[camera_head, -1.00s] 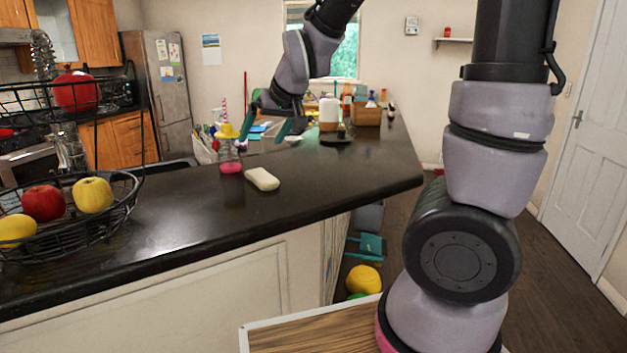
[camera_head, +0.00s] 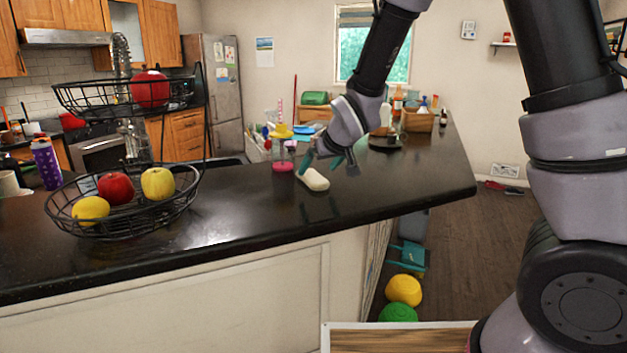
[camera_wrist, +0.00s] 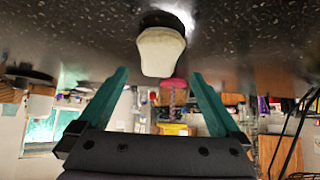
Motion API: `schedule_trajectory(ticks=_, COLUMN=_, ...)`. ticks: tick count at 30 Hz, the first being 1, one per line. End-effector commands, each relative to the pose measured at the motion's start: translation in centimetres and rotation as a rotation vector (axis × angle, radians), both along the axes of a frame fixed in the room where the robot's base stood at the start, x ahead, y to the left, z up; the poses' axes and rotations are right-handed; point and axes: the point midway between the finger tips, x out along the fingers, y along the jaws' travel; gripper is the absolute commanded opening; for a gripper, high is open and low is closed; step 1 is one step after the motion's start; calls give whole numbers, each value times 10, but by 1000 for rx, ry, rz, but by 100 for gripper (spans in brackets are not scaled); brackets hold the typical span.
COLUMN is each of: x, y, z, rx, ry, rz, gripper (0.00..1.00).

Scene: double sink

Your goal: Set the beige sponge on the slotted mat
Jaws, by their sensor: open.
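The beige sponge (camera_head: 314,180) lies on the dark countertop, near its back edge, in the head view. It also shows in the wrist view (camera_wrist: 161,52), past the fingertips and roughly centred between them. My gripper (camera_head: 322,164) is open with its teal fingers just above and behind the sponge. In the wrist view the gap between the fingers (camera_wrist: 160,74) is empty. I cannot make out a slotted mat in either view.
A stand with a pink base and yellow ring (camera_head: 283,160) stands just left of the sponge. A wire fruit basket (camera_head: 125,232) is at the left. A dark plate (camera_head: 388,146) and wooden box (camera_head: 418,121) are behind right. The counter's right front is clear.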

Motion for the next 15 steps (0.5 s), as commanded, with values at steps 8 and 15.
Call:
schedule_trajectory(ticks=8, x=27, y=9, z=-26, rx=-3, ry=2, rz=-1, gripper=100)
schedule_trajectory(ticks=15, x=35, y=14, z=-35, rx=0, ry=0, rz=0, gripper=100)
